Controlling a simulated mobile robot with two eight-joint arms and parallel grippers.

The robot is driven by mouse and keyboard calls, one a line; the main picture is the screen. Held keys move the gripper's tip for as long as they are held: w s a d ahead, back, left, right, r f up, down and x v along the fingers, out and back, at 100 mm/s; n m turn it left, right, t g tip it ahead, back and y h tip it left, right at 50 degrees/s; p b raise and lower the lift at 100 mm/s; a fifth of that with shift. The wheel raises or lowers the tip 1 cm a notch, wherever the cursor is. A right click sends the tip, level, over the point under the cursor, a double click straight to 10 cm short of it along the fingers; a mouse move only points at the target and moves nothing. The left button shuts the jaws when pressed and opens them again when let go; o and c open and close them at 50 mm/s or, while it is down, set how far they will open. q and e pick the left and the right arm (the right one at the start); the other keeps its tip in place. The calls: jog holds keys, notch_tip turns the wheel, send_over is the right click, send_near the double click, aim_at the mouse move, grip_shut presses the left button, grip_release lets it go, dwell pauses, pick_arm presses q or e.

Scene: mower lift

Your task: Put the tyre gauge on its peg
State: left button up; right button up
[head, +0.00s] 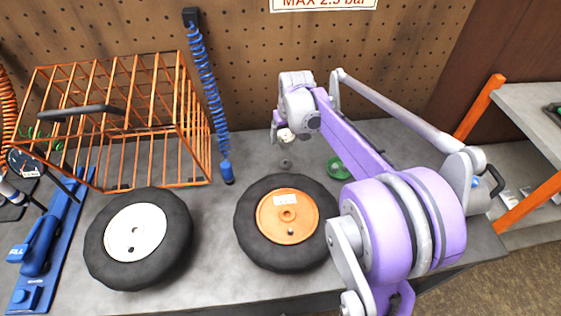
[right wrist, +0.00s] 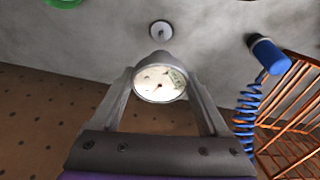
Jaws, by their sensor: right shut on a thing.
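The tyre gauge (right wrist: 160,83) has a round white dial in a grey case. My right gripper (head: 285,132) is shut on it, and the right wrist view shows the dial between the two fingers. The gripper holds it above the bench, near the pegboard. A small grey round piece with an upright middle (head: 286,163), which looks like the peg, stands on the bench just below the gauge in the head view. It also shows beyond the gauge in the right wrist view (right wrist: 160,31), apart from it. My left gripper is out of view.
An orange wire cage (head: 150,155) and a hanging blue coiled hose (head: 207,80) stand left of the gripper. Two wheels, one white-hubbed (head: 137,232) and one orange-hubbed (head: 288,216), lie in front. A green ring (head: 339,168) lies right. A blue foot pump (head: 45,240) is far left.

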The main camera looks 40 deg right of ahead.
aim_at(289, 140)
notch_tip(289, 140, down, 4)
jog(key=shift+d+f, duration=0.15)
jog(key=shift+f, duration=2.05)
jog(key=o, duration=1.5)
jog(key=shift+f+b, duration=0.1)
jog(key=shift+b, duration=0.2)
jog(key=v, duration=1.2)
jog(key=shift+p, duration=0.4)
